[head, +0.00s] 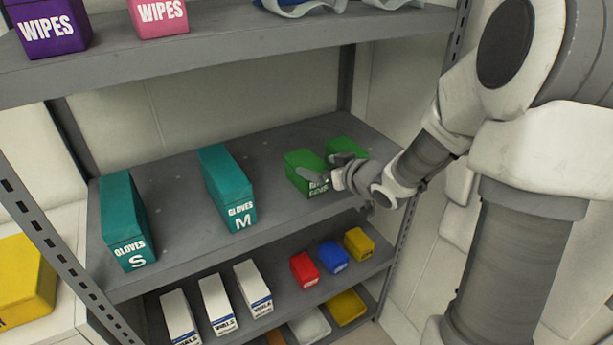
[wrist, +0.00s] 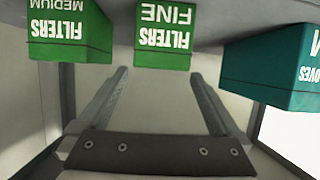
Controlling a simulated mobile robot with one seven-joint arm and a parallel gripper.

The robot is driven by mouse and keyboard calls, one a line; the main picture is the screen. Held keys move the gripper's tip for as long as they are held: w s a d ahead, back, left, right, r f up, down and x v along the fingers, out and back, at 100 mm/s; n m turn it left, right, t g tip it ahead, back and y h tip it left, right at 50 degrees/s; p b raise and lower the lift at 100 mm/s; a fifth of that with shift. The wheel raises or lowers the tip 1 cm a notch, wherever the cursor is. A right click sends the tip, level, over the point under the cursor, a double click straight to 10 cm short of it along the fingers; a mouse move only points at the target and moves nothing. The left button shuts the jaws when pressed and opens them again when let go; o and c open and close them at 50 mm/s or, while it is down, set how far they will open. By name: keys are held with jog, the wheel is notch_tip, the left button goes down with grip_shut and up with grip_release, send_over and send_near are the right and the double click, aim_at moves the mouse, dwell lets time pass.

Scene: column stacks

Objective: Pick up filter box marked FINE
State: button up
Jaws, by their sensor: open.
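The green filter box marked FINE (wrist: 164,35) appears upside down at the top middle of the wrist view. In the head view it is the left green box (head: 303,160) on the middle shelf, its label partly hidden by my gripper. My gripper (head: 327,170) is open and empty at the front of this box. In the wrist view the fingertips (wrist: 159,73) point toward the box, one toward each side; I cannot tell if they touch it. The green box marked MEDIUM (wrist: 70,35) is beside it, and in the head view (head: 347,146) it is partly behind my gripper.
Teal GLOVES boxes M (head: 228,185) and S (head: 124,215) stand left on the same shelf (head: 175,225). The upper shelf (head: 200,60) holds WIPES boxes. Below are white boxes (head: 217,303) and small red, blue and yellow boxes. A shelf post (head: 345,80) stands behind the green boxes.

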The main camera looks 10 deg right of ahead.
aim_at(311, 164)
jog(key=b+x, duration=0.1)
jog(key=x, duration=0.5)
jog(key=shift+w+a+f, duration=0.1)
jog(key=shift+w+f, duration=0.05)
jog(key=shift+w, duration=0.1)
jog(key=c, duration=1.3)
jog(key=shift+o, duration=0.2)
